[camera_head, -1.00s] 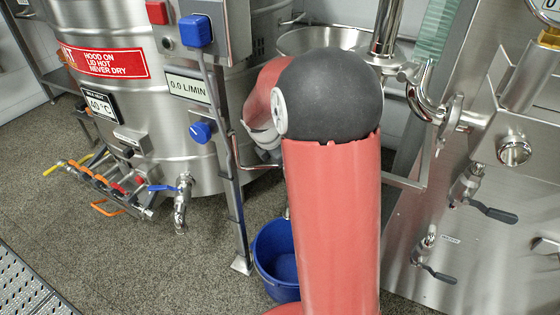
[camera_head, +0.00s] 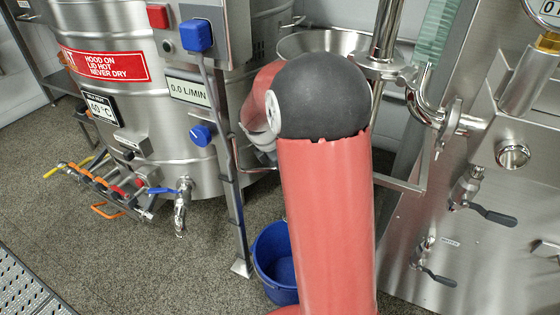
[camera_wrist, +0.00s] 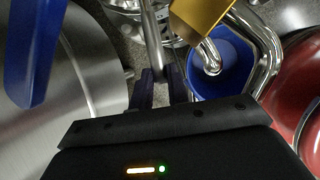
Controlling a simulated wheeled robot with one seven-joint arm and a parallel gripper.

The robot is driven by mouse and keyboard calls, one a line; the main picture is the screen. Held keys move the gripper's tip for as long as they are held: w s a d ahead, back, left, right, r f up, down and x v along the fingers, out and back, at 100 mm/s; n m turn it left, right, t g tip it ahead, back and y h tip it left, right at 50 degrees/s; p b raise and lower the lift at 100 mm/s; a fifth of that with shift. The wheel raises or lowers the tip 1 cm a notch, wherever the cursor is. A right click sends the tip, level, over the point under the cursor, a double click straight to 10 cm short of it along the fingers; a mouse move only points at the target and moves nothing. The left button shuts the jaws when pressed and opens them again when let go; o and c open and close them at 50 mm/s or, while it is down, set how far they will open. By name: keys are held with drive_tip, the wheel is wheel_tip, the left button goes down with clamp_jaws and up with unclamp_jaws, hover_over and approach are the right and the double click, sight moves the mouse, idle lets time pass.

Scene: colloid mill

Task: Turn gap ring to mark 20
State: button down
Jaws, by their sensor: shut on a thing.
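In the wrist view the two dark fingers of my gripper (camera_wrist: 161,80) are shut on a thin steel bar (camera_wrist: 153,45). The bar runs up to ridged steel parts at the top edge. I cannot tell for sure that these belong to the gap ring. No scale or mark 20 can be read. In the head view my red arm with its black joint hides my gripper and most of the mill. The steel hopper (camera_head: 322,40) shows behind the joint.
A blue bucket (camera_head: 275,262) stands on the floor and shows in the wrist view (camera_wrist: 222,68). A yellow part (camera_wrist: 200,14) and bent steel pipe lie close right of my gripper. A steel tank (camera_head: 120,90) is at left. A steel panel with valves (camera_head: 470,190) is at right.

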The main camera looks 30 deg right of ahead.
drive_tip(key=shift+w+m, duration=0.5)
drive_tip(key=shift+w, duration=0.25)
drive_tip(key=c, duration=1.4)
unclamp_jaws()
drive_tip(key=shift+a, duration=0.1)
drive_tip(key=shift+o, duration=0.2)
